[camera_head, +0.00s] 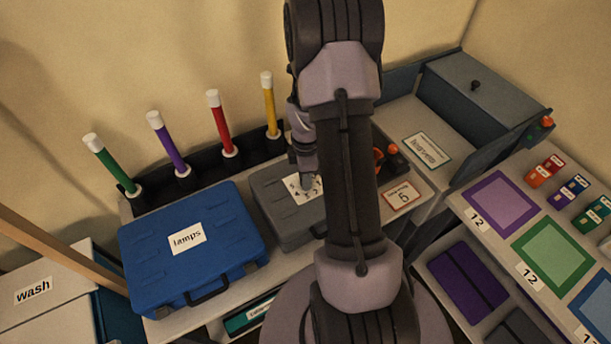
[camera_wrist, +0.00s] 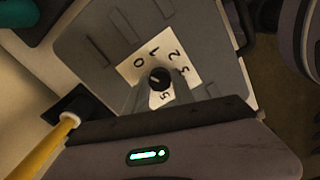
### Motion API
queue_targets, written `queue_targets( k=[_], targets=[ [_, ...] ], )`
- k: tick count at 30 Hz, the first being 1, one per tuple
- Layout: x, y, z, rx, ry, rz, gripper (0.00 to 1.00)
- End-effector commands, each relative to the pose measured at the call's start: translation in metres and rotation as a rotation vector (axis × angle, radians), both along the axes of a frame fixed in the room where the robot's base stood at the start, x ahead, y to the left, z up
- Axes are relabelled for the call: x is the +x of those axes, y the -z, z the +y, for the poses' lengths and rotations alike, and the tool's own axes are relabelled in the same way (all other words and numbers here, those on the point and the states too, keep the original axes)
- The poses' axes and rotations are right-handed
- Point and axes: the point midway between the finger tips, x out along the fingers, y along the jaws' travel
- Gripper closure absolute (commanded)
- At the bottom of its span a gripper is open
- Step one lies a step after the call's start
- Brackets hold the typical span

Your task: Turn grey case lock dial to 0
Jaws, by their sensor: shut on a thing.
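The grey case (camera_head: 283,222) lies on the bench right of the blue case, partly hidden by my arm. It also fills much of the wrist view (camera_wrist: 95,40). A white plate (camera_wrist: 137,65) on its lid carries digits around a small black dial (camera_wrist: 160,77). The digit 0 and several others are readable, partly covered by my fingers. My gripper (camera_wrist: 160,88) is shut on the dial, one finger on each side. The dial's pointer direction is too small to tell. In the head view my gripper (camera_head: 305,184) is down on the case's plate.
A blue case (camera_head: 185,270) labelled "lamps" lies left of the grey case. Upright green, purple, red and yellow (camera_head: 269,105) tubes stand behind. A red-edged card (camera_head: 403,196) reading 5 and a grey box (camera_head: 480,85) are to the right. Coloured squares (camera_head: 500,200) lie on the right-hand table.

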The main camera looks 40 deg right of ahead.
Motion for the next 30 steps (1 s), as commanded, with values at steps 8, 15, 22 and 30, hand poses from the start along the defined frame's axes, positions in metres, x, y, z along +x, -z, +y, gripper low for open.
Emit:
queue_targets(
  k=[8,15,22,30],
  targets=[
    [0.0,0.0,0.0,-0.001,0.0,-0.001,0.48],
    [0.0,-0.002,0.0,-0.001,0.0,-0.001,0.48],
    [0.001,-0.05,-0.001,-0.003,0.001,-0.005,0.48],
    [0.001,-0.137,0.0,-0.002,0.001,-0.003,0.48]
  ],
)
